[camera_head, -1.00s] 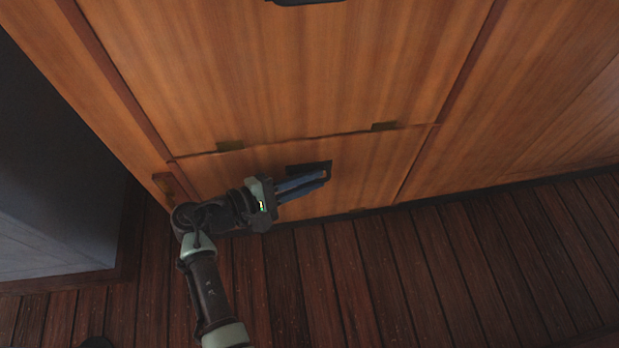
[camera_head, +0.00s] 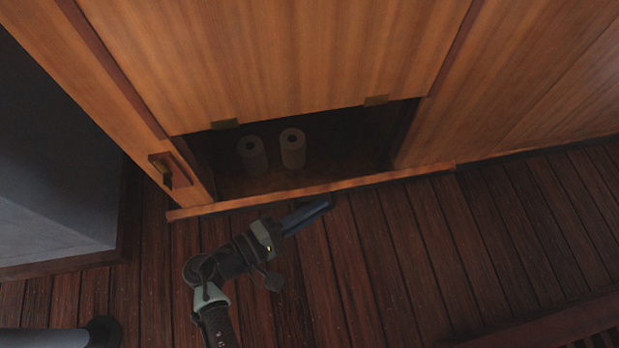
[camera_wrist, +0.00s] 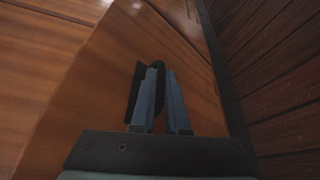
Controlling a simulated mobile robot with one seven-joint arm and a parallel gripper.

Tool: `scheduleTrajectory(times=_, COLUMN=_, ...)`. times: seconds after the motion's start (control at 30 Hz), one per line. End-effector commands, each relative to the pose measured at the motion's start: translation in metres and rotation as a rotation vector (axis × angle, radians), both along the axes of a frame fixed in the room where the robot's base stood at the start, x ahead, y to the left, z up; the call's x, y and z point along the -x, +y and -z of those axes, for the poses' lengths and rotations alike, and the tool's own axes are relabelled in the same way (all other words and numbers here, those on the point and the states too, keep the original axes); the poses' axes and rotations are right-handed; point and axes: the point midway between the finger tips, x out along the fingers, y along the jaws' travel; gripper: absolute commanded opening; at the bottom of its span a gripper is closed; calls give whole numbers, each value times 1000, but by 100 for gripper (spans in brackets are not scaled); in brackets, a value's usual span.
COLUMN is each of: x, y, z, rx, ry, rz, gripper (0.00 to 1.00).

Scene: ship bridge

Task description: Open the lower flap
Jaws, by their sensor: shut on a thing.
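The lower flap (camera_head: 350,184) of the wooden cabinet stands open. In the head view it shows as a narrow strip, almost edge-on, pulled away from the opening. Its brown face fills much of the wrist view (camera_wrist: 85,105). The flap's black handle (camera_wrist: 133,92) is between and beside my blue fingers. My gripper (camera_head: 326,203) is shut on this handle, just in front of the flap and above the floor. In the wrist view my gripper (camera_wrist: 162,68) points at the flap's face. The handle is mostly hidden by my fingers in the head view.
Two pale paper rolls (camera_head: 252,157) (camera_head: 292,149) stand inside the dark compartment. The large upper panel (camera_head: 270,60) is shut above it. A small latch (camera_head: 168,172) sits on the left frame. A grey block (camera_head: 50,150) stands at the left. The plank floor (camera_head: 430,260) is clear at the right.

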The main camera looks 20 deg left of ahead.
Motion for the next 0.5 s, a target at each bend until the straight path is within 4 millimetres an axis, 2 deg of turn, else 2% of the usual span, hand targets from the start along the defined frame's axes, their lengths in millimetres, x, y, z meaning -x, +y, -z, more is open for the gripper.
scheduleTrajectory(times=0.1, x=9, y=-4, z=6, rx=2, ry=8, rz=-6, gripper=0)
scheduleTrajectory(times=0.4, x=9, y=-4, z=7, rx=1, ry=6, rz=-7, gripper=0)
scheduleTrajectory(times=0.43, x=9, y=-4, z=7, rx=0, ry=7, rz=-7, gripper=14)
scheduleTrajectory(times=0.5, x=9, y=-4, z=7, rx=0, ry=7, rz=-7, gripper=25)
